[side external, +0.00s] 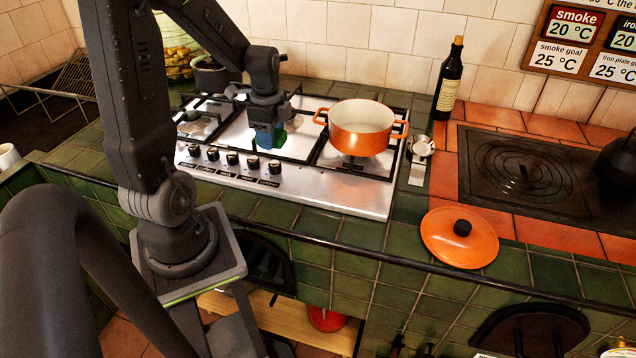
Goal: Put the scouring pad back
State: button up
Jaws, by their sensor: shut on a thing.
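My gripper (267,124) points down over the left-middle part of the steel gas hob. It is shut on a small green pad (280,135), which I take for the scouring pad. A blue patch shows at the fingertips beside the green; I cannot tell whether it is part of the pad or of my fingers. The pad is partly hidden by my fingers, and I cannot tell whether it touches the hob (330,190).
An orange pot (362,130) stands on the hob's right side. Its orange lid (460,238) lies on the green tiles at front right. A dark bottle (448,82), a steel utensil (419,160) and a black iron plate (535,180) are to the right. A dark pot (210,76) stands behind left.

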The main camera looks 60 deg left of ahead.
send_over(318, 186)
notch_tip(318, 186, down, 7)
jog(key=shift+r, duration=0.1)
jog(key=shift+f, duration=2)
jog(key=o, duration=0.9)
jog(key=shift+f, duration=0.1)
jog(key=shift+c, duration=0.2)
